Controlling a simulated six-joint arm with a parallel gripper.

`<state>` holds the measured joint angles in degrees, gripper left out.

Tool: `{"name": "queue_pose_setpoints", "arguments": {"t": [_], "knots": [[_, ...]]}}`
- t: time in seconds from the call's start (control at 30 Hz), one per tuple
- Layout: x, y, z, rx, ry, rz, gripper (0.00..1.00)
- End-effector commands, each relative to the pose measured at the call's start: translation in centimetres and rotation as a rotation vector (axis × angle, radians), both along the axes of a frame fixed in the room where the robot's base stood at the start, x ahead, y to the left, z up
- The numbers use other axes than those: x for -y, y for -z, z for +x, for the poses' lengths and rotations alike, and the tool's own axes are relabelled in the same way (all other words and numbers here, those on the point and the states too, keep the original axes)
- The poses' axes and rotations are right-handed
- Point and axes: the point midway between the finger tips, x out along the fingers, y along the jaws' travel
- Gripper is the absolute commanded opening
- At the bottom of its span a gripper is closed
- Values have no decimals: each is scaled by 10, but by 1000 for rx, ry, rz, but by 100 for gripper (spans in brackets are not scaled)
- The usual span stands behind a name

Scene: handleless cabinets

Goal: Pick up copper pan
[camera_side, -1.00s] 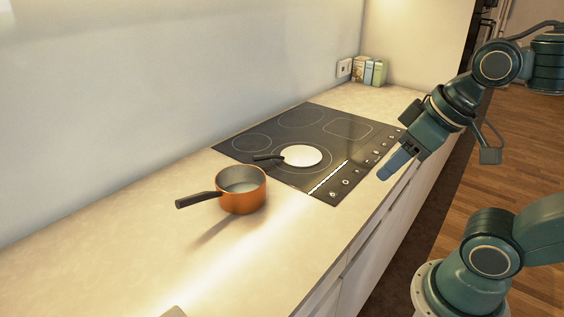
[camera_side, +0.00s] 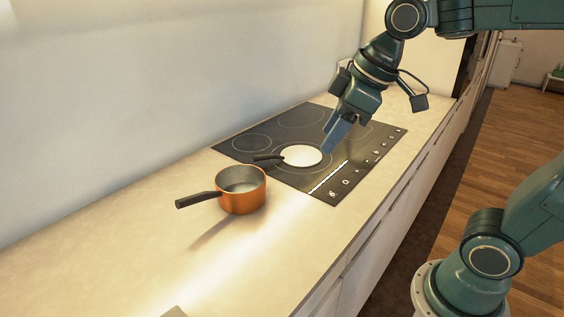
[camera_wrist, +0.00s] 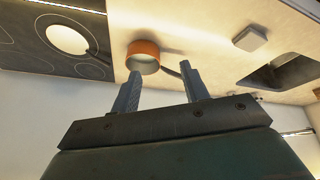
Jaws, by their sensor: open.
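The copper pan (camera_side: 243,198) stands upright on the counter in front of the cooktop, its dark handle (camera_side: 198,199) pointing left. In the wrist view the pan (camera_wrist: 143,53) lies beyond my fingers, with its handle (camera_wrist: 170,72) reaching toward the right finger. My gripper (camera_side: 332,146) hangs over the cooktop in the side view, to the right of and higher than the pan, apart from it. In the wrist view its two fingers (camera_wrist: 160,88) are spread with nothing between them.
A black cooktop (camera_side: 252,161) carries a white round lid or small pan (camera_side: 302,155) with a dark handle. A grey square object (camera_wrist: 250,38) and a dark sink-like recess (camera_wrist: 280,72) show in the wrist view. The counter (camera_side: 120,235) around the copper pan is clear.

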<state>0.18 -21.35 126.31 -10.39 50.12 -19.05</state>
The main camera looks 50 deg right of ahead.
Motion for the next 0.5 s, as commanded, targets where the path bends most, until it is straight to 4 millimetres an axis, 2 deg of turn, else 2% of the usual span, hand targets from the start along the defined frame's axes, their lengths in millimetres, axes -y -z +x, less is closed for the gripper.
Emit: {"name": "queue_pose_setpoints", "arguments": {"t": [0.03, 0.27, 0.5], "knots": [[-3, 0, 13, -7, -45, -7, 45], [-18, 2, 64, -9, -256, -39, 45], [-33, 14, 116, -2, -476, -64, 45]]}}
